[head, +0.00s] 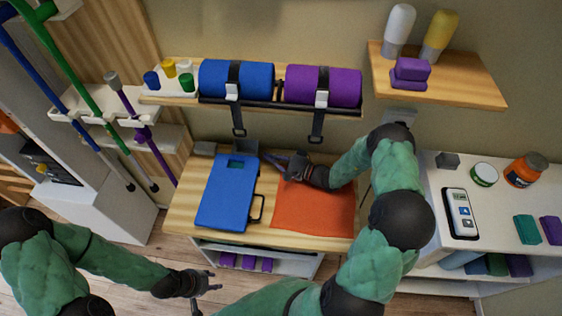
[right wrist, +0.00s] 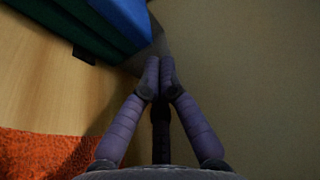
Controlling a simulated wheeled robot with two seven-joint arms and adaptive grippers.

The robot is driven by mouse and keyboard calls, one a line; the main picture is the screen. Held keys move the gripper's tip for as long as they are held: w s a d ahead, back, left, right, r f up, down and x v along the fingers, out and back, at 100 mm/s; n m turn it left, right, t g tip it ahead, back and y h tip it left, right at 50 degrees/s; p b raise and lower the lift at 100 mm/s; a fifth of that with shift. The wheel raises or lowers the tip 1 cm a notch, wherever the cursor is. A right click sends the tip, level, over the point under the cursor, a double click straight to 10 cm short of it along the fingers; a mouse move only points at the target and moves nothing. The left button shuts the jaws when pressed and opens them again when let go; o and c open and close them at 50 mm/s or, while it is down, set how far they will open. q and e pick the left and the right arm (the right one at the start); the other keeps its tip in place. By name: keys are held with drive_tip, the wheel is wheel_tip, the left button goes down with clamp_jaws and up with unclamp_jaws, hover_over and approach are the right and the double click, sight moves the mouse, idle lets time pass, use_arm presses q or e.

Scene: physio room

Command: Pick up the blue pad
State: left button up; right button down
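The blue pad (head: 228,195) lies flat on the wooden top of the low table, left of an orange cloth. It has a cutout near its far end, with green showing there, and a black handle on its right side. In the right wrist view a blue edge (right wrist: 122,12) shows at the top left above a dark green layer (right wrist: 75,35). My right gripper (head: 274,160) is beside the pad's far right corner, apart from it. Its fingers meet at the tips (right wrist: 160,75) with nothing seen between them. My left gripper (head: 206,290) is open and empty, low in front of the table.
The orange cloth (head: 312,208) covers the right of the tabletop (head: 183,212). Above, a wall shelf (head: 180,99) holds blue (head: 255,82) and purple (head: 340,86) rolls with hanging straps.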

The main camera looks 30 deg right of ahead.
use_arm(q)
drive_tip(key=shift+f, duration=0.25)
use_arm(e)
drive_tip(key=shift+x, duration=1.35)
drive_tip(key=shift+s+a+r, duration=0.1)
drive_tip(key=shift+s+a, duration=0.5)
drive_tip(key=shift+s, duration=0.35)
use_arm(q)
drive_tip(key=shift+r, duration=0.2)
use_arm(e)
drive_tip(key=shift+d, duration=0.1)
